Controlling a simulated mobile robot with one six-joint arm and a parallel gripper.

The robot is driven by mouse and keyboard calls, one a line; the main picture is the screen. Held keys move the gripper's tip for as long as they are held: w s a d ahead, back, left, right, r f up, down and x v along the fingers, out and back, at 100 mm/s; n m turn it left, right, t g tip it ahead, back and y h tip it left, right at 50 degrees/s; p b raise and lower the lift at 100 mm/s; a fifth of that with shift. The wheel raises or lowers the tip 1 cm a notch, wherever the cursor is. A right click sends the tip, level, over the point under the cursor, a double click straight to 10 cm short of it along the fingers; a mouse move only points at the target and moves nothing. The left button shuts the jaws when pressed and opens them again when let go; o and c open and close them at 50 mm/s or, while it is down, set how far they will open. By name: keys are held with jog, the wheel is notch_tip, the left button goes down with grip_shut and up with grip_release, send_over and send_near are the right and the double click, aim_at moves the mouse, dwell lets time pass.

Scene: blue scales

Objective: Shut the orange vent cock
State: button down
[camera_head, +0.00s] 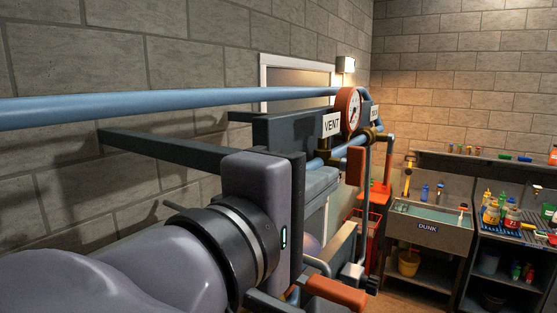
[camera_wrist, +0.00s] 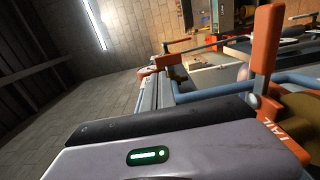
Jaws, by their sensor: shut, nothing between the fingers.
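A white VENT sign (camera_head: 332,124) hangs in front of the round gauge in the head view. An orange lever (camera_head: 356,165) hangs down just below it, by brass fittings on the blue pipework. Another orange bar (camera_head: 336,292) lies lower, nearly level. The wrist view shows an upright orange lever (camera_wrist: 266,42) beside a blue pipe and, near it, an orange piece lettered TAIL (camera_wrist: 285,137). I cannot tell which lever in the two views matches. My gripper (camera_head: 262,215) is shut and empty, left of and nearer than the VENT sign. Its fingertips are hidden in both views.
A long blue pipe (camera_head: 180,103) runs above my arm. A dark steel bracket (camera_head: 160,148) reaches from the brick wall. A sink marked DUNK (camera_head: 428,229) and a shelf of bottles (camera_head: 510,222) stand at the right, with floor showing before them.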

aim_at(357, 156)
jog(key=p+x, duration=0.1)
jog(key=x, duration=0.9)
jog(key=shift+d, duration=0.25)
jog(key=shift+w+a+f, duration=0.1)
jog(key=shift+w+a, duration=0.3)
jog(key=shift+a, duration=0.05)
jog(key=shift+s+d+p, duration=0.15)
jog(key=shift+d+p, duration=0.15)
jog(key=shift+p, duration=0.05)
jog(key=shift+a+r+g+p, duration=0.15)
jog(key=shift+r+g+p, duration=0.15)
jog(key=shift+p, duration=0.1)
jog(key=shift+y+p, duration=0.3)
